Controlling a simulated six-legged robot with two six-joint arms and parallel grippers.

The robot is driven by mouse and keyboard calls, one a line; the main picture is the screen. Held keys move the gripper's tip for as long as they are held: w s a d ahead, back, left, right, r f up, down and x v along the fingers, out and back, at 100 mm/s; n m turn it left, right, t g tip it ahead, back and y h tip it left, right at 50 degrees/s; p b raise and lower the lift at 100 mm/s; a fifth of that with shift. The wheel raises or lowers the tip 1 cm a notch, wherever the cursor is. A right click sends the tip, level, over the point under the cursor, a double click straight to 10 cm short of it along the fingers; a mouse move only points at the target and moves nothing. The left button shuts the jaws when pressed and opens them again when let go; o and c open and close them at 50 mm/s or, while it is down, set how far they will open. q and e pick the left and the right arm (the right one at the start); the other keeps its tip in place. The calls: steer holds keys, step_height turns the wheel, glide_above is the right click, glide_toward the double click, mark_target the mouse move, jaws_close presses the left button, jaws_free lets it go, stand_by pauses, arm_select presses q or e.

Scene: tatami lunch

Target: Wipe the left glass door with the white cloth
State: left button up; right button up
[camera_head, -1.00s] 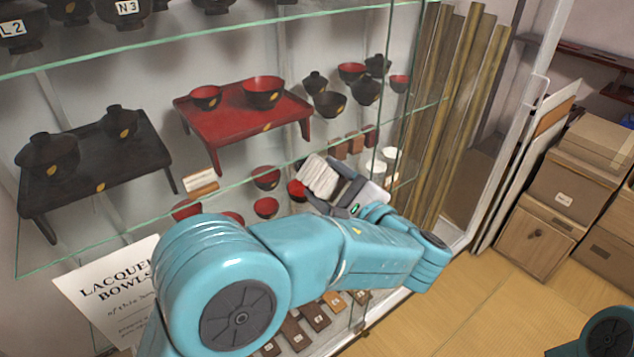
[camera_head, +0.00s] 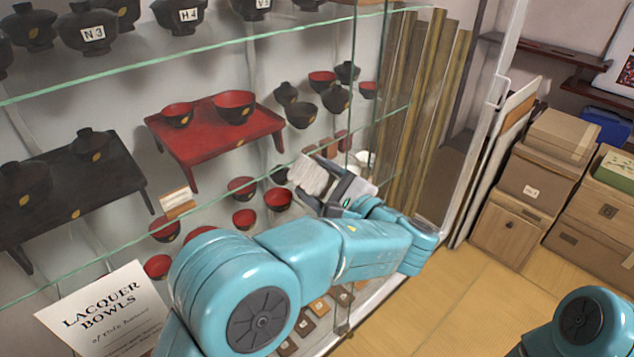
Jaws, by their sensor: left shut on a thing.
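The white cloth (camera_head: 312,177) is a folded, ribbed pad held in my left gripper (camera_head: 322,190). The gripper is shut on it, in front of the glass cabinet near the middle of the view. The left glass door (camera_head: 105,225) is clear, and the bowls show through it. The cloth overlaps the glass in the picture; I cannot tell whether it touches. My left arm covers the lower middle of the cabinet. Part of my right arm shows at the lower right; its gripper is out of view.
Behind the glass are a red stand (camera_head: 205,145), a black stand (camera_head: 85,190) and several lacquer bowls. A "Lacquer Bowls" sign (camera_head: 108,315) is at lower left. Wooden boxes (camera_head: 515,220) stand at right beside leaning boards.

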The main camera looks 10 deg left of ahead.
arm_select(q)
steer(key=shift+s+a+f+b, duration=0.1)
steer(key=shift+s+a+b, duration=0.65)
steer(key=shift+s+b, duration=0.2)
steer(key=shift+s+a, duration=0.4)
steer(key=shift+s, duration=0.15)
steer(key=shift+s+a+b, duration=0.6)
steer(key=shift+s+b, duration=0.15)
steer(key=shift+b, duration=0.15)
steer(key=shift+s+a, duration=0.45)
steer(key=shift+s, duration=0.1)
steer(key=shift+s+a+b, duration=0.25)
steer(key=shift+s+b, duration=0.1)
steer(key=shift+b, duration=0.15)
steer(key=shift+s+a+b, duration=0.5)
steer(key=shift+s+a, duration=0.3)
steer(key=shift+s, duration=0.25)
steer(key=v, duration=0.6)
